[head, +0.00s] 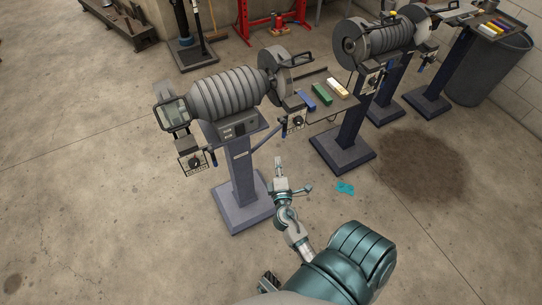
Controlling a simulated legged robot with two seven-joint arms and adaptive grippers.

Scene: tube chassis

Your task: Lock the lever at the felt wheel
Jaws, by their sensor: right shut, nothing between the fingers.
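A grey ribbed grinding machine (225,95) stands on a blue-grey pedestal (242,180). A thick round wheel (287,78) is at its right end, with a dark guard arm beside it. A clear shield (174,113) covers the left end. I cannot tell for sure which wheel is felt. My right gripper (279,162) is shut and empty, pointing up the picture, right of the pedestal and apart from the right handle. My left gripper is not in view.
A small shelf holds blue, green (322,94) and pale bars, right of the wheel. A second machine (385,40) stands behind on pedestals. The floor at left is clear.

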